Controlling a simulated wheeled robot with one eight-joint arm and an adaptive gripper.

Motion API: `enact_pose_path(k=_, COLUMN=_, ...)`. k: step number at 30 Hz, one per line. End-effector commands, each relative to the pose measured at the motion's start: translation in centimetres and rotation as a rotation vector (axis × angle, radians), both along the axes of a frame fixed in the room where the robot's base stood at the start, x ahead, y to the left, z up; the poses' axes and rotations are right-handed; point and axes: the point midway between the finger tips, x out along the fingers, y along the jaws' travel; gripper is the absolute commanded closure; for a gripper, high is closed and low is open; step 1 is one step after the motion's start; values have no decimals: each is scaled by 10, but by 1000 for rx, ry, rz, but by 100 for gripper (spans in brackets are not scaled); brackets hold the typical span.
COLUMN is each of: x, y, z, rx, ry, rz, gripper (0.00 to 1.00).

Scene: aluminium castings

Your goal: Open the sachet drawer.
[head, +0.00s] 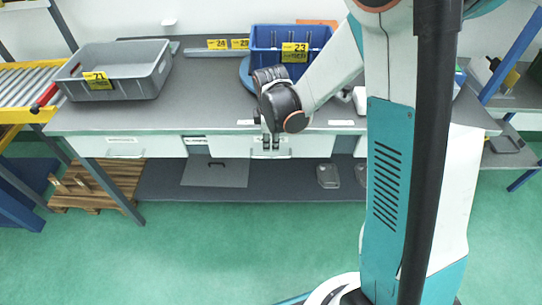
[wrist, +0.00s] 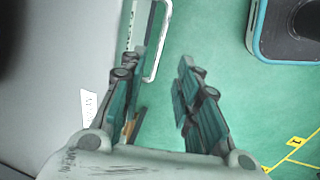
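White drawer fronts run under the grey bench top; the labels are too small to read, so I cannot tell which is the sachet drawer. My gripper (head: 270,144) points down in front of the middle drawer front (head: 232,147). In the wrist view my gripper (wrist: 163,62) is open, its two fingers apart with nothing gripped. A pale bar handle (wrist: 164,40) shows just past the left finger, partly hidden by it. A white label (wrist: 90,106) lies left of the fingers, its text unreadable. No drawer looks pulled out.
On the bench (head: 190,108) stand a grey bin (head: 118,85) marked 21 and a blue crate (head: 262,40) marked 23. A lower shelf (head: 270,188) holds clear trays (head: 328,176). A wooden pallet (head: 95,190) lies at left. Green floor in front is clear.

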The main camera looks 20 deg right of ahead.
Motion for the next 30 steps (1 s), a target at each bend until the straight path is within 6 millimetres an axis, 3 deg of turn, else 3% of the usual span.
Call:
enact_pose_path(k=1, x=2, y=-1, z=-15, rx=0, ry=0, rz=-1, gripper=70)
enact_pose_path(k=6, x=8, y=-3, z=-47, rx=0, ry=0, rz=-1, gripper=70)
enact_pose_path(k=13, x=14, y=-5, z=-80, rx=0, ry=-1, rz=-1, gripper=70)
enact_pose_path(k=18, x=16, y=-5, z=-89, rx=1, ry=-1, rz=-1, gripper=70)
enact_pose_path(k=27, x=16, y=-5, z=-91, rx=1, ry=-1, rz=-1, gripper=70)
enact_pose_path(k=28, x=16, y=-5, z=-91, rx=1, ry=-1, rz=-1, gripper=72)
enact_pose_path(k=30, x=16, y=-5, z=-91, rx=1, ry=-1, rz=-1, gripper=88)
